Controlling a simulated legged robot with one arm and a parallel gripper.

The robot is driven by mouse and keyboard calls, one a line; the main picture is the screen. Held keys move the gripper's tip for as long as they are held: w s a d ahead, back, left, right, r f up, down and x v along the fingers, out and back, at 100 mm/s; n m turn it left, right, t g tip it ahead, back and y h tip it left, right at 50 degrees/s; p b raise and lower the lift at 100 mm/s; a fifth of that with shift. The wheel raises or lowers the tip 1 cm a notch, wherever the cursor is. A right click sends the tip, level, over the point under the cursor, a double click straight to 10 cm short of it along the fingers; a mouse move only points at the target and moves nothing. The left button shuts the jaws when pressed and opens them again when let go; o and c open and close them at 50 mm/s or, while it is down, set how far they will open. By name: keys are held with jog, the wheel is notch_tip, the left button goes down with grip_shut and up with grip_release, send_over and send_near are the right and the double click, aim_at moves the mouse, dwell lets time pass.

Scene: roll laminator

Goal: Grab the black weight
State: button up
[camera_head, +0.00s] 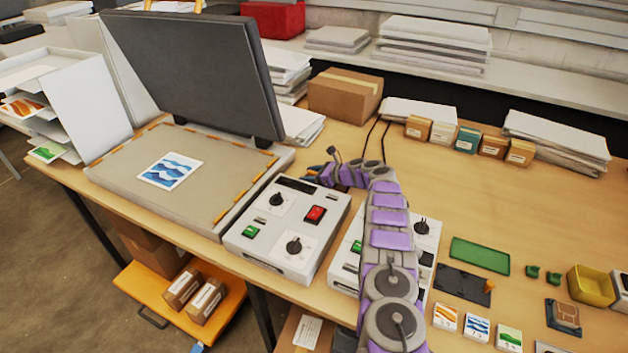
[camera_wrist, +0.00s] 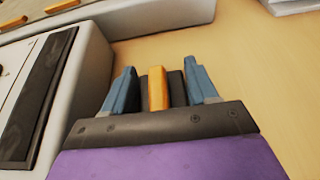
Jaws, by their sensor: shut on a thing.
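My gripper (camera_head: 314,172) is behind the grey control box, just above the table at the back. In the wrist view, the two blue fingers of my gripper (camera_wrist: 160,68) stand apart with a dark block between them. This block looks like the black weight (camera_wrist: 177,88), and an orange upright strip shows on its left part. The fingers are shut on it. Much of the block is hidden by the fingers and the gripper body. In the head view it is too small to make out clearly.
A control box (camera_head: 287,228) with knobs and a red switch stands left of my arm. The heat press (camera_head: 130,180) with its raised dark lid is further left. A cardboard box (camera_head: 345,95) and paper stacks stand behind. The table right of my arm has free room.

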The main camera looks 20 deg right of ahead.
jog(key=shift+a, duration=0.15)
jog(key=c, duration=0.7)
jog(key=shift+c, duration=0.2)
